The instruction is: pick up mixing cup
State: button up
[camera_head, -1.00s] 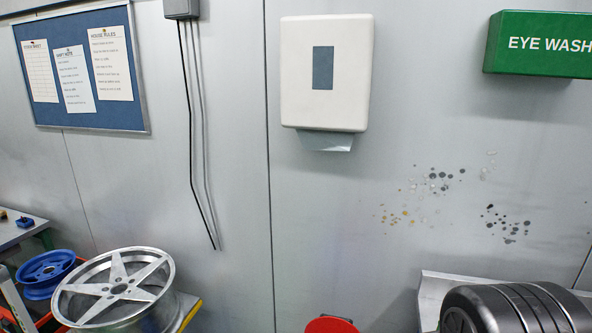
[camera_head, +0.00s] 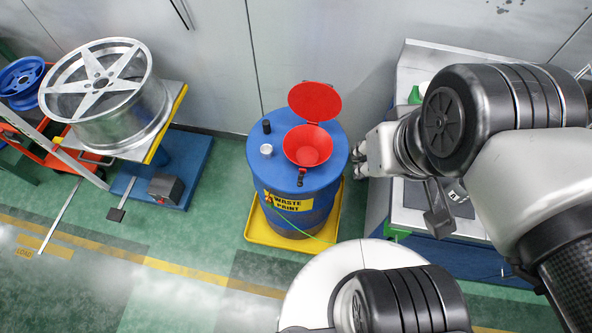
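I cannot make out a mixing cup for certain. A small pale object (camera_head: 457,192) on the bench at the right is partly covered by my arm, and I cannot tell what it is. My gripper (camera_head: 359,161) is at the right edge of the blue waste drum, between the drum and the bench. Its dark fingertips point left, and nothing is seen held in it. They are too small to tell whether they are open or shut.
A blue waste paint drum (camera_head: 326,177) with a red funnel (camera_head: 308,146) and raised red lid (camera_head: 315,101) stands on a yellow tray (camera_head: 257,227). The grey bench (camera_head: 412,218) holds a green bottle (camera_head: 415,96). A silver wheel (camera_head: 98,82) rests on a stand at left.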

aim_at(456, 194)
jog(key=l+z, duration=0.15)
jog(key=z, duration=1.4)
jog(key=u, duration=1.9)
jog(key=z, duration=1.9)
jog(key=k+j+z, duration=0.1)
jog(key=j+z, duration=0.15)
jog(key=k+j+z, duration=0.2)
jog(key=i+j, duration=0.05)
jog(key=i, duration=0.05)
